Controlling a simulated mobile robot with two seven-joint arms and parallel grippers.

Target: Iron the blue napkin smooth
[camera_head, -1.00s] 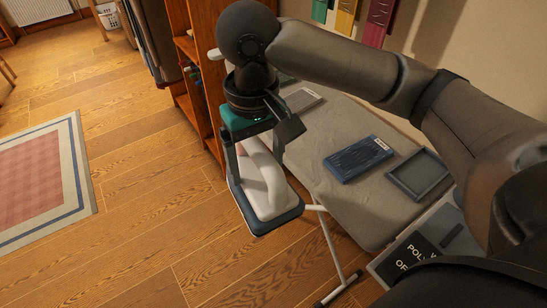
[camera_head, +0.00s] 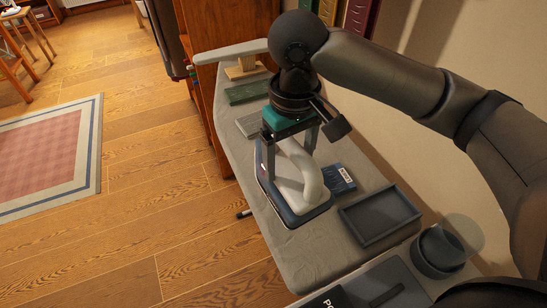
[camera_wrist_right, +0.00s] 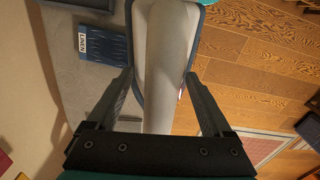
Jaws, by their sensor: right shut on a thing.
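My right gripper (camera_head: 290,150) is shut on the handle of a white iron (camera_head: 310,178) with a dark blue base. The iron is over the ironing board, in front of part of the dark blue napkin (camera_head: 338,180). The napkin lies on the board with a white label; whether the iron touches it or the board, I cannot tell. In the right wrist view the fingers (camera_wrist_right: 159,74) flank the iron's pale handle (camera_wrist_right: 168,60), and the napkin (camera_wrist_right: 110,42) with its "LINEN" label lies left of it. My left gripper is not in view.
The grey ironing board (camera_head: 300,250) also bears an empty dark tray (camera_head: 348,225), a green folded cloth (camera_head: 247,92) and a grey one (camera_head: 246,125). A sleeve board (camera_head: 228,52) stands at the far end. A dark round holder (camera_head: 435,258) is at right.

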